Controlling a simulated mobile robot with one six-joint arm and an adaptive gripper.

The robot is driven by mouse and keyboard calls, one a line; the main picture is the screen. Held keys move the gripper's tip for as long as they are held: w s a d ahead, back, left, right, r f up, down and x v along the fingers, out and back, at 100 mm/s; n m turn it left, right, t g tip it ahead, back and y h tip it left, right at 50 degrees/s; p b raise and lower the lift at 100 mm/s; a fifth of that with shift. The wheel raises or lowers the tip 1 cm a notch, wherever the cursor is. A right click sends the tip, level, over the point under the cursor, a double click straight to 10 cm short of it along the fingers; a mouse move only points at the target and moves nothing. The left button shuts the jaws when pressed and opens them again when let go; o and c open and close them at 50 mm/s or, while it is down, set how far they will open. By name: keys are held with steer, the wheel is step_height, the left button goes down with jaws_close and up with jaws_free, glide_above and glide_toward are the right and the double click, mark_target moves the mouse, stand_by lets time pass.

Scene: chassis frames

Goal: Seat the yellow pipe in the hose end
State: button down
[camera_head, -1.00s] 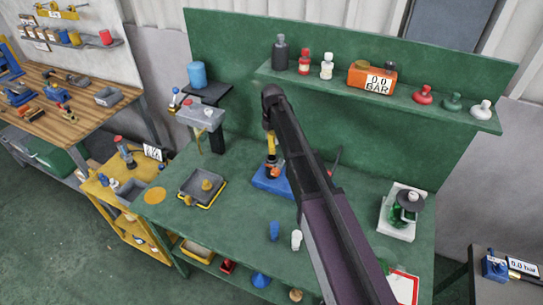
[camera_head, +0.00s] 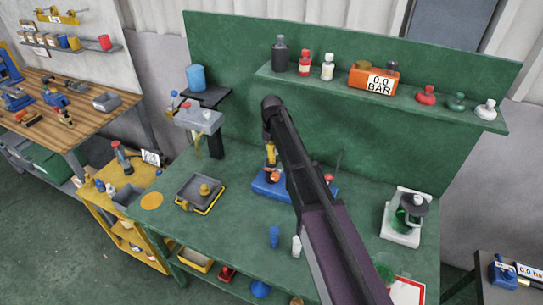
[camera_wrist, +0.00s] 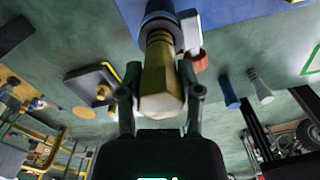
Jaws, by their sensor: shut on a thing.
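The yellow pipe (camera_wrist: 156,85) is between the two fingers of my gripper (camera_wrist: 159,88) in the wrist view, and the gripper is shut on it. The pipe's wide faceted end faces the camera. Its far end narrows to a ringed section close to a blue body (camera_wrist: 172,8). I cannot tell whether the pipe is inside the hose end, because that part is hidden behind the pipe. In the head view a yellow part (camera_head: 270,155) shows below my arm, above a blue base (camera_head: 264,184) on the green bench.
A grey tray with yellow edge (camera_head: 201,192) lies left of the blue base. A blue piece (camera_head: 274,236) and a white piece (camera_head: 297,247) stand in front. A microscope-like stand (camera_head: 403,218) is at the right. A shelf (camera_head: 440,110) with bottles runs behind.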

mark_target(272, 154)
steer(key=shift+f+b, duration=1.4)
steer(key=shift+f, duration=0.25)
steer(key=shift+f, duration=0.1)
steer(key=shift+c, duration=1.4)
jaws_free()
step_height(272, 154, up, 12)
steer(key=p, duration=1.2)
steer(key=shift+s, duration=0.1)
